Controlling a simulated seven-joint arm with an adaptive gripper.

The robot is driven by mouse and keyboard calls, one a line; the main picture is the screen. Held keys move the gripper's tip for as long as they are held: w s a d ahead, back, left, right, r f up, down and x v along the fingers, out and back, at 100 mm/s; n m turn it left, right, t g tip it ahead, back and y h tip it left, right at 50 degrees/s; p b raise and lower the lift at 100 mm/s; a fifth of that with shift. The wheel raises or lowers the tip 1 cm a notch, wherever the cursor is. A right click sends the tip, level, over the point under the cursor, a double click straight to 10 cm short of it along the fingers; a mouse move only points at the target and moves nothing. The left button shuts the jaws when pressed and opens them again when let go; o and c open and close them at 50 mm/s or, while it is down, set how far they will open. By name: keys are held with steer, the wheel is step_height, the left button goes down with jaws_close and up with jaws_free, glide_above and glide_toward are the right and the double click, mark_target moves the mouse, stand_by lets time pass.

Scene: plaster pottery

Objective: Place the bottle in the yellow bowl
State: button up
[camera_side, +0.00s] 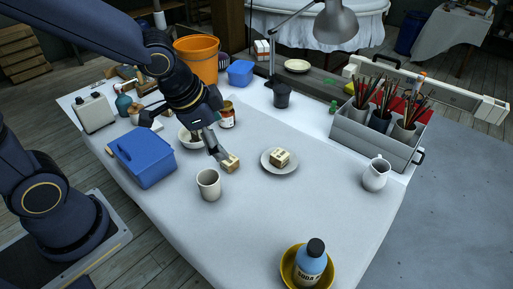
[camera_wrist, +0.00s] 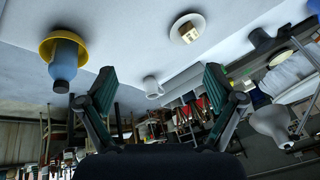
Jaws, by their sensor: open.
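A blue bottle (camera_side: 310,262) with a black cap and a dark-lettered label stands upright in the yellow bowl (camera_side: 287,273) at the front of the table. In the wrist view, the bottle (camera_wrist: 64,62) shows inside the yellow bowl (camera_wrist: 45,47) at upper left, in a picture that is upside down. My gripper (camera_side: 215,147) is over the left-middle of the table, well away from the bowl. The wrist view shows its fingers (camera_wrist: 160,76) spread wide with nothing between them.
A small tan block (camera_side: 230,163) lies by my gripper, with a white mug (camera_side: 209,184) close in front. A plate (camera_side: 280,168) holds another block. A blue box (camera_side: 145,158), a white pitcher (camera_side: 376,174) and a grey brush caddy (camera_side: 370,135) stand around. The table centre-front is clear.

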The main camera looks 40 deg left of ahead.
steer(key=s+a+r+n, duration=0.7)
steer(key=s+a+r, duration=0.1)
steer(key=s, duration=0.2)
steer(key=shift+s+a+r+n+t, duration=0.2)
steer(key=shift+a+r+n+t, duration=0.1)
steer(key=shift+t, duration=0.1)
stand_by(0.5)
